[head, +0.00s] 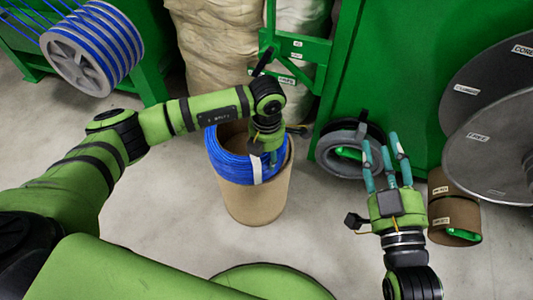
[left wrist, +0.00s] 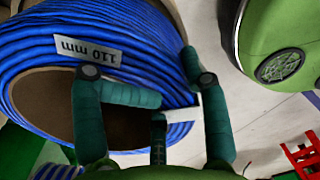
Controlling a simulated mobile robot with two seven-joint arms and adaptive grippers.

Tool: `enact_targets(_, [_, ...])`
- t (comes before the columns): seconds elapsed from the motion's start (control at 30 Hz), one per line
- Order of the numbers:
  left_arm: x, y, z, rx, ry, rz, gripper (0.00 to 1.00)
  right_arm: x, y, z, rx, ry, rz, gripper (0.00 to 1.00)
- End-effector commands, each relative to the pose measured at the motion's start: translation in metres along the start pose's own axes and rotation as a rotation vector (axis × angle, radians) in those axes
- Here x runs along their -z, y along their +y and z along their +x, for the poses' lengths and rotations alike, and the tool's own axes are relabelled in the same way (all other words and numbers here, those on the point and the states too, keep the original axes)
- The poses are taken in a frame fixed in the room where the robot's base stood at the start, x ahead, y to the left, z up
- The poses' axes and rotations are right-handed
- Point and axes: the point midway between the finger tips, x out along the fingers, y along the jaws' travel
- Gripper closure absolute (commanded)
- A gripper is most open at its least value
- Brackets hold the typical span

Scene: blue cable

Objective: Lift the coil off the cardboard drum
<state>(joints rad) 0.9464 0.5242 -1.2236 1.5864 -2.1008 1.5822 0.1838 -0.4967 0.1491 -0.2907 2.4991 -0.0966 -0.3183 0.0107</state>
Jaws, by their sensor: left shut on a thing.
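The blue cable coil (head: 232,168) is at the top of the brown cardboard drum (head: 258,203), which stands upright on the floor. A white strap crosses the coil's front. My left gripper (head: 268,158) is over the coil's near right side, shut on it. In the left wrist view the coil (left wrist: 40,45) shows a "110 mm" label, and the left gripper's teal fingers (left wrist: 145,85) straddle its windings near a white strap. I cannot tell if the coil still touches the drum. My right gripper (head: 384,160) is open and empty, to the right of the drum.
Green machinery (head: 333,90) and pale sacks (head: 215,45) stand behind the drum. A small brown drum (head: 455,212) and large grey discs (head: 490,145) are at the right. A blue-wound reel (head: 90,50) is at upper left.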

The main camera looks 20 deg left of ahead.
Motion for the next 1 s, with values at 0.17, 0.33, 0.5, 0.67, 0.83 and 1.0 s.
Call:
enact_targets(0.17, [-0.002,0.001,-0.005,-0.004,-0.006,0.000,1.00,0.002,0.000,0.000,0.000,0.000,0.000,0.60])
enact_targets(0.33, [-0.002,0.001,-0.007,-0.004,-0.006,0.001,1.00,0.004,0.000,0.000,0.000,0.000,0.000,0.60])
enact_targets(0.5, [-0.002,0.001,-0.009,-0.004,-0.007,0.001,1.00,0.005,0.000,0.001,0.000,0.000,0.000,0.60])
enact_targets(0.67, [-0.002,0.001,-0.011,-0.004,-0.007,0.001,1.00,0.006,0.001,0.001,0.000,0.000,0.000,0.60])
enact_targets(0.83, [-0.002,0.001,-0.013,-0.004,-0.007,0.001,1.00,0.008,0.001,0.001,0.000,0.000,0.000,0.60])
enact_targets(1.0, [-0.002,0.001,-0.014,-0.004,-0.007,0.001,1.00,0.009,0.001,0.001,0.000,0.000,0.000,0.60])
